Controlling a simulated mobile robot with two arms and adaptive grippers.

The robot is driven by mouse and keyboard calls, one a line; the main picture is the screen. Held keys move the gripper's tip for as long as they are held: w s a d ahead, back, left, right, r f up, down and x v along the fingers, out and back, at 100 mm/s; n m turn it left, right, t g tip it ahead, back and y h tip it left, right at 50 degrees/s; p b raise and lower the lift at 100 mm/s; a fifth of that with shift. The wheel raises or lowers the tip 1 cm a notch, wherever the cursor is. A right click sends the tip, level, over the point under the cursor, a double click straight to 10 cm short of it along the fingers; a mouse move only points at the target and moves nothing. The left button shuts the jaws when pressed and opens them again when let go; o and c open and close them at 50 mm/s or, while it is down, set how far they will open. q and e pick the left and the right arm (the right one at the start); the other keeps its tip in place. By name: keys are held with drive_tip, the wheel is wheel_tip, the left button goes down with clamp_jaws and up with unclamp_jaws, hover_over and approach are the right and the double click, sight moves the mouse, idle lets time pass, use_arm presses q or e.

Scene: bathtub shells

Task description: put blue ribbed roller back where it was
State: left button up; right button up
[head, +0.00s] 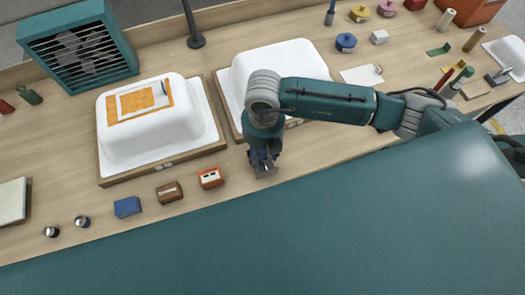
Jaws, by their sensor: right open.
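A small item with a pale blue, cylinder-like part (161,94) lies on the orange patch (125,108) on top of the left white tub shell (150,145). It may be the blue ribbed roller, but its ribs are too small to make out. A dark blue upright piece (330,13) stands at the back edge of the bench, and I cannot tell whether it is a roller. My right gripper (264,171) points down, open and empty, at the front edge of the bench, right of the red box. My left gripper is not in view.
The right tub shell (282,68) stands behind my right arm. A red box (211,177), a brown box (169,192) and a blue box (127,207) line the front edge. A teal fan box (80,45) is at the back left. Small tools crowd the right end.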

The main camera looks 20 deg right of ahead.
wheel_tip(320, 180, up, 11)
drive_tip(key=b, duration=0.3)
drive_tip(key=shift+w, duration=0.1)
drive_tip(key=shift+d+r, duration=0.1)
drive_tip(key=shift+r, duration=0.55)
